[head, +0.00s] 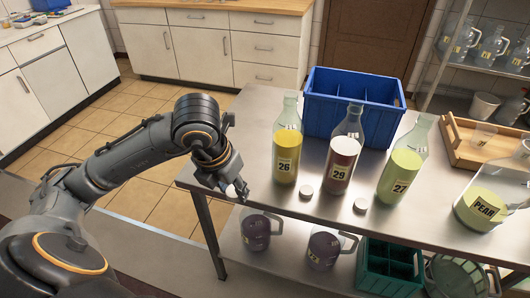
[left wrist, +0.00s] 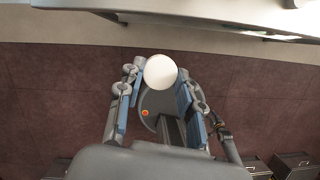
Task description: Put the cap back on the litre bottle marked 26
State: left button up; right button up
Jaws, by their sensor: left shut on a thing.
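The litre bottle marked 26 (head: 288,150) stands upright on the steel table, clear with yellow liquid and an open neck. My left gripper (head: 236,190) is at the table's left edge, to the left of bottle 26 and apart from it. It is shut on a white round cap (head: 238,186). In the left wrist view the cap (left wrist: 160,71) shows between the fingertips of the left gripper (left wrist: 158,77). My right gripper is not in view.
Bottle 29 (head: 341,155) and bottle 27 (head: 400,170) stand to the right. Two loose white caps (head: 306,191) (head: 361,204) lie in front. A blue crate (head: 330,115) is behind. A pear jug (head: 483,209) and wooden tray (head: 468,156) are at right. Purple jugs (head: 256,231) sit below.

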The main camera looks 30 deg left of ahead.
pick_arm(q)
jog(key=m, duration=0.2)
jog(key=d+m+h, duration=0.1)
jog(key=m, duration=0.1)
jog(key=shift+d+f, duration=0.2)
jog(key=shift+f, duration=0.2)
jog(key=d+f+m+g, duration=0.1)
jog(key=d+m+g, duration=0.2)
jog(key=m, duration=1.3)
jog(key=s+d+f+m+g+y, duration=0.1)
jog(key=d+m+g, duration=0.2)
jog(key=m, duration=1.3)
jog(key=shift+d+f, duration=0.4)
jog(key=shift+d, duration=0.7)
